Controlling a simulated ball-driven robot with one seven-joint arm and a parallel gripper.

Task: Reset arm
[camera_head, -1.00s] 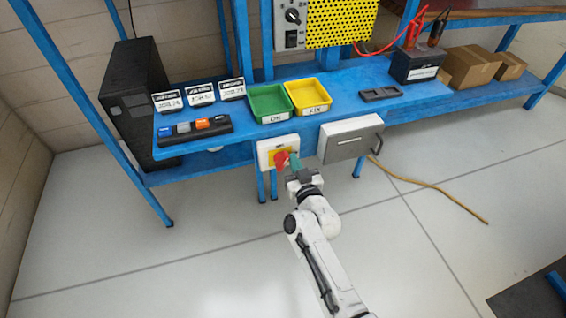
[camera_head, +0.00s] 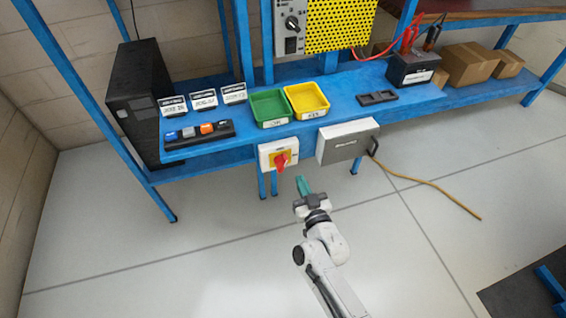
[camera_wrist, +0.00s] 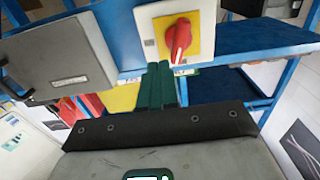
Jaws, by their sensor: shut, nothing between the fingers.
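My gripper (camera_head: 303,186) is shut and empty, its green fingers together. In the head view it hangs over open floor, in front of and below the bench edge. A red rotary switch (camera_head: 281,161) on a yellow plate in a white box is fixed to the bench front, just beyond and a little left of my fingertips. In the wrist view the fingers (camera_wrist: 158,72) stand together below the red switch (camera_wrist: 178,38), apart from its knob in the head view. The knob points roughly up and down in the wrist view.
A grey box with a handle (camera_head: 346,142) hangs right of the switch.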

